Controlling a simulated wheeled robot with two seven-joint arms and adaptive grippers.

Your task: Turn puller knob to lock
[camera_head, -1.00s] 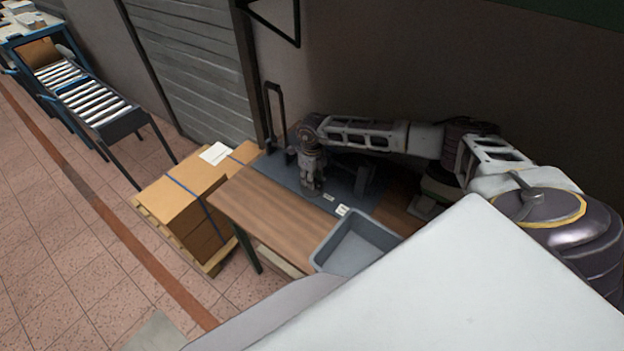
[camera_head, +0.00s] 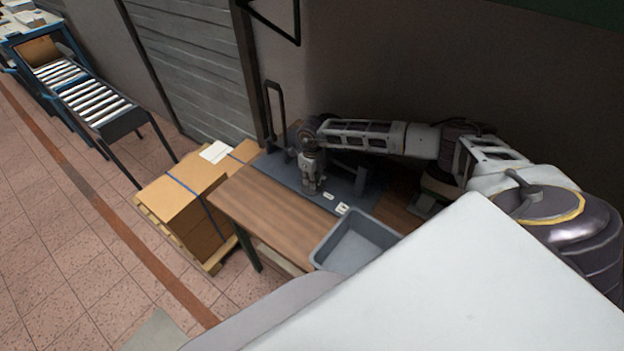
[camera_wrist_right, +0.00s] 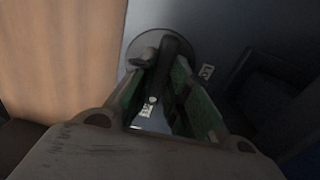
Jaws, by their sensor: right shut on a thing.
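The puller knob (camera_wrist_right: 174,50) shows in the right wrist view as a dark bar over a round grey base with a dark rim. My right gripper (camera_head: 312,191) points down over the blue-grey mat on the wooden bench. In the right wrist view its green-padded fingers (camera_wrist_right: 160,103) are shut on the knob, one finger on each side. The gripper hides the knob in the head view. I cannot read the knob's exact angle against its lock marks. My left gripper is not in view.
Small white labels (camera_head: 342,209) lie on the mat (camera_head: 280,174) near the knob. A grey bin (camera_head: 350,246) stands at the bench's front. A dark upright handle (camera_head: 275,112) rises behind the gripper. The left part of the wooden bench top (camera_head: 262,208) is clear.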

